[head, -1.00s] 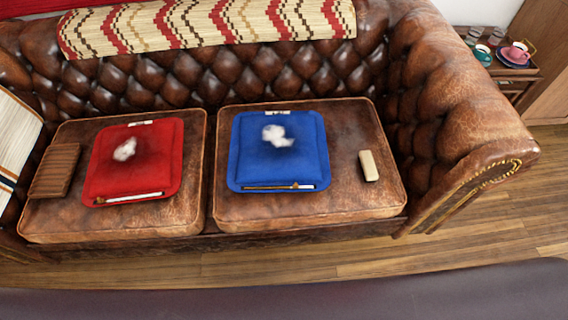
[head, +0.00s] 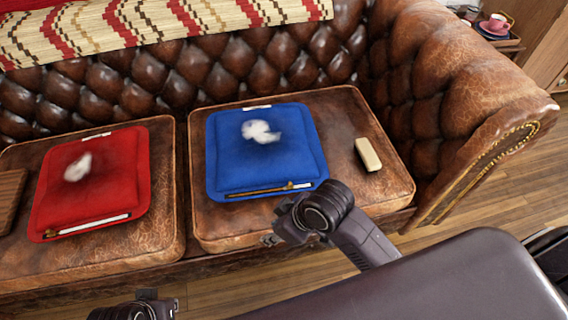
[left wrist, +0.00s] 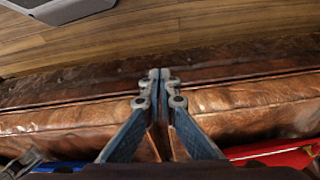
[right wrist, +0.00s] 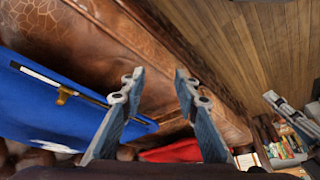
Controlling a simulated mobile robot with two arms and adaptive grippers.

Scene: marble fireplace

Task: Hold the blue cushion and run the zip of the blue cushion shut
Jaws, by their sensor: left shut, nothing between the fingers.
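The blue cushion (head: 285,158) lies flat on the right seat, with white fluff (head: 261,132) on its top. Its zip (head: 255,192) runs along the front edge; the small pull (head: 290,186) sits nearer the right end, with a short pale stretch beyond it. The right wrist view shows the cushion (right wrist: 35,105) at left and the pull (right wrist: 66,94). My right gripper (right wrist: 158,78) is open and empty, just in front of the cushion and apart from it. My left gripper (left wrist: 160,76) is shut and empty before the sofa front; only its arm's dark top shows in the head view.
A red cushion (head: 110,165) with fluff and its own front zip lies on the left seat. A beige block (head: 368,155) lies right of the blue cushion. A ribbed brown object (head: 10,195) is at far left. The sofa arm (head: 490,120) rises at right.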

